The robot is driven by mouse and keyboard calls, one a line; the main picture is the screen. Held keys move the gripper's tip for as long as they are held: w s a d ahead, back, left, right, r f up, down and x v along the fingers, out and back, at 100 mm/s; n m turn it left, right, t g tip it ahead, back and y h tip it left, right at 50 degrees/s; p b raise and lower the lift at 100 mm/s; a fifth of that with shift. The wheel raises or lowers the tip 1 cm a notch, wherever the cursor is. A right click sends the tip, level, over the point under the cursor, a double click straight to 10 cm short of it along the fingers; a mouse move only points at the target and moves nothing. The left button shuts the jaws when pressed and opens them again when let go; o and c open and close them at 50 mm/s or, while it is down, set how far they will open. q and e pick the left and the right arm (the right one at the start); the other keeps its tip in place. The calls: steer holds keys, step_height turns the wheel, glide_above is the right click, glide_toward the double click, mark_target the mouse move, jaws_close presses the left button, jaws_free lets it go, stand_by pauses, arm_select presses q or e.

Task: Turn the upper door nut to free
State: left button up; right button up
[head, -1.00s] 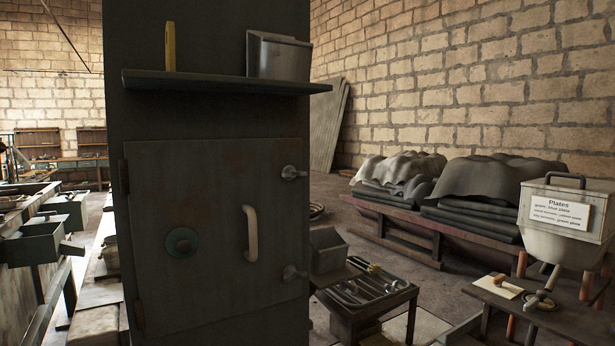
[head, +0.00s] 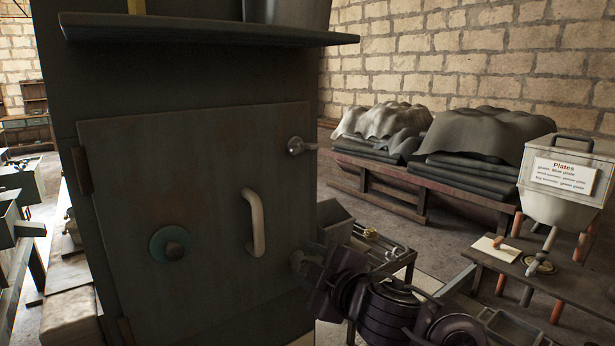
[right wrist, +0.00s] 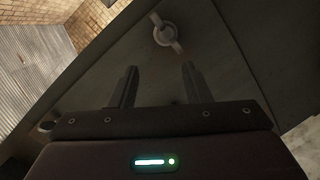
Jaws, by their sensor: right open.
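The grey metal door (head: 215,215) is shut on its dark cabinet. The upper door nut (head: 297,146) is a grey wing-like nut at the door's upper right, one lug pointing right. The lower door nut (head: 297,261) is partly hidden behind my right gripper (head: 322,268), which is below the upper nut, by the door's lower right edge. In the right wrist view the open, empty jaws (right wrist: 160,72) point at the door, with one nut (right wrist: 166,33) ahead of the fingertips and apart from them. I cannot tell for certain which nut that is. My left gripper is out of view.
A pale curved handle (head: 254,222) and a round teal fitting (head: 170,244) stand out from the door. A shelf (head: 210,30) juts out above. A tool table (head: 395,262) stands behind my right arm. A bin labelled Plates (head: 560,185) stands at the right.

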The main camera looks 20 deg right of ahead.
step_height(320, 180, up, 12)
steer(key=f+n+t+y, duration=0.1)
steer(key=n+t+y, duration=0.1)
steer(key=n, duration=0.6)
glide_toward(301, 148)
steer(key=w, duration=0.1)
steer(key=shift+y, duration=0.3)
steer(key=p+x, duration=0.2)
steer(key=x, duration=0.5)
steer(key=shift+w+a, duration=0.1)
steer(key=shift+w, duration=0.1)
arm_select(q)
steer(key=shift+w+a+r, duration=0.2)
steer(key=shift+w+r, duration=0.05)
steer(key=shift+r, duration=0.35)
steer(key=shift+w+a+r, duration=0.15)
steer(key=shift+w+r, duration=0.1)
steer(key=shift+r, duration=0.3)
arm_select(e)
jaws_close()
